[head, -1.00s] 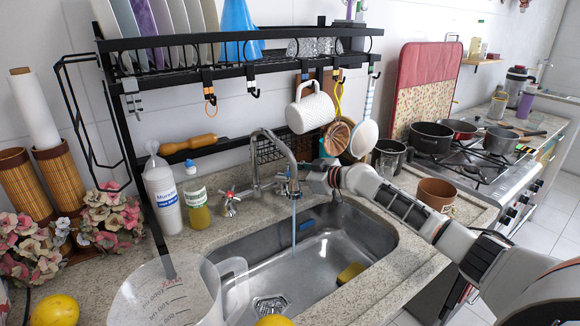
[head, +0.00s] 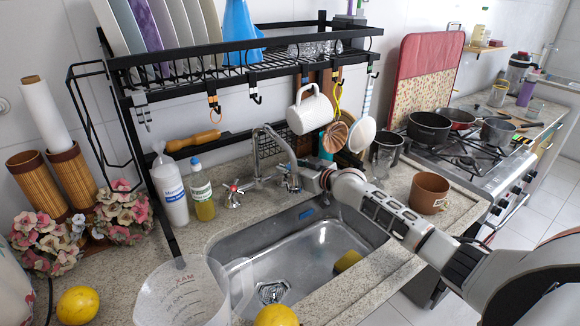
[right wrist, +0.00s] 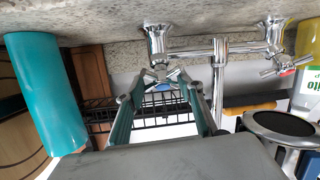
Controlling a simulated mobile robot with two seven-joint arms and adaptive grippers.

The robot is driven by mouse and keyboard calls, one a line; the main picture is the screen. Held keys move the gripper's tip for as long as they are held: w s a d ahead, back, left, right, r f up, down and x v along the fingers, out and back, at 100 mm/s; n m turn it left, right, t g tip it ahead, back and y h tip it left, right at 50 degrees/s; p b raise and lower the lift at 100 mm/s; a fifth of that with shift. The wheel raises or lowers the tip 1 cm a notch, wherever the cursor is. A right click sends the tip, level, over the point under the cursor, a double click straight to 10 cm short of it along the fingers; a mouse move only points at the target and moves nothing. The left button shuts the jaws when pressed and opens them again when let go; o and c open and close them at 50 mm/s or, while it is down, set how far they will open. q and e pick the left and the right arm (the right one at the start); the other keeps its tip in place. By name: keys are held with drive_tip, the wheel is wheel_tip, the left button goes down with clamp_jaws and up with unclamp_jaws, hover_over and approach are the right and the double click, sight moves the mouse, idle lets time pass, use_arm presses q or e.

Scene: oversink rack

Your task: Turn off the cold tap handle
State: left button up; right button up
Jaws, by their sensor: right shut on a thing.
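The chrome cold tap handle (head: 291,182) is at the right side of the faucet (head: 262,160), behind the sink. In the right wrist view the cold tap handle (right wrist: 163,76), with a blue mark, lies between the fingertips of my right gripper (right wrist: 162,92). My right gripper (head: 306,178) is shut on it, reaching in from the right in the head view. No water stream shows under the spout. The red-marked hot tap handle (head: 233,195) is at the left. My left gripper is not in view.
The steel sink (head: 325,245) lies in front, with a yellow sponge (head: 347,261) inside. A measuring jug (head: 180,295) stands at its front left. A black rack (head: 240,68) stands overhead with a hanging white mug (head: 310,110). A brown pot (head: 428,192) stands right of my arm.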

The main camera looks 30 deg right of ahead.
drive_tip(key=shift+d+f, duration=0.1)
drive_tip(key=shift+f, duration=0.05)
drive_tip(key=o, duration=1.1)
drive_tip(key=shift+v, duration=4)
drive_tip(key=shift+s, duration=0.1)
